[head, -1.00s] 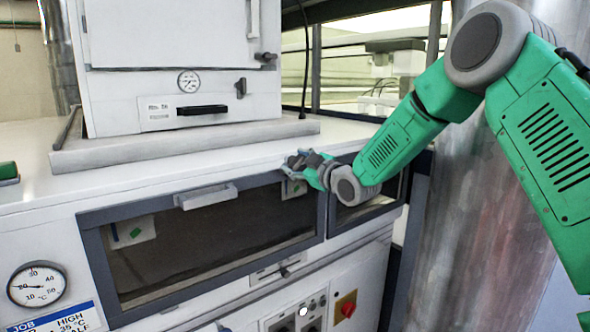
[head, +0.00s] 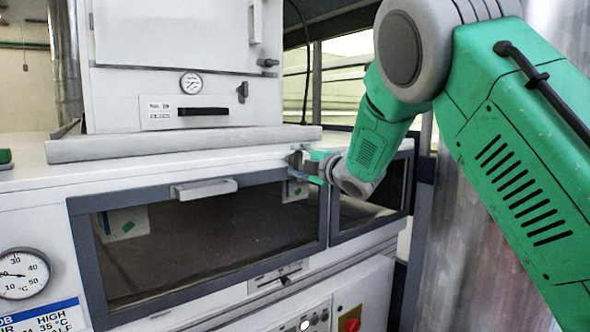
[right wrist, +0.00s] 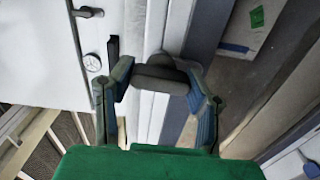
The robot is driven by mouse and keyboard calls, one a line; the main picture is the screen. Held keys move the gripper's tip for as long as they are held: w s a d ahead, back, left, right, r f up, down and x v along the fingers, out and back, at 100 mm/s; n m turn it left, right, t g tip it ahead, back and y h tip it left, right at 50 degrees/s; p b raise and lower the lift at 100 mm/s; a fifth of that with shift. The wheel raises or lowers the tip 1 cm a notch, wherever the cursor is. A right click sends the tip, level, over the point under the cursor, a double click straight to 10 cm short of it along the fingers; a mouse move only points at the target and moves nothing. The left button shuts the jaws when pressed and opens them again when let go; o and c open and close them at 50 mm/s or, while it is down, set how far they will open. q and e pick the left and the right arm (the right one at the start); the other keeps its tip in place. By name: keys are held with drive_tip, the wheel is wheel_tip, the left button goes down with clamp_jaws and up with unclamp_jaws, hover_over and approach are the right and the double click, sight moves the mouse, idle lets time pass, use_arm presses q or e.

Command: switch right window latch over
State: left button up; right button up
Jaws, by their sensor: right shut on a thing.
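The right window latch (right wrist: 160,78) is a dark grey knob-like piece on the oven front, seen in the right wrist view. My right gripper (right wrist: 160,75) is shut on it, one finger on each end. In the head view my right gripper (head: 303,162) is at the upper right corner of the wide dark window (head: 215,235), and its fingers hide most of the latch there. How far the latch is turned cannot be made out. My left gripper is not in view.
A white cabinet with a small gauge (head: 191,83) stands on top of the oven. A bar handle (head: 204,189) sticks out above the wide window. A smaller window (head: 375,200) is to the right. A red knob (head: 350,324) and a large dial (head: 20,274) are lower down.

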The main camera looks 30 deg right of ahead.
drive_tip(key=shift+d+f+n+b, duration=0.1)
drive_tip(key=shift+n+b, duration=0.25)
drive_tip(key=shift+n, duration=0.15)
drive_tip(key=o, duration=1.2)
drive_tip(key=shift+s+d, duration=0.1)
drive_tip(key=shift+s, duration=0.35)
drive_tip(key=s, duration=1.1)
drive_tip(key=shift+s+d+r, duration=0.2)
drive_tip(key=shift+d, duration=0.2)
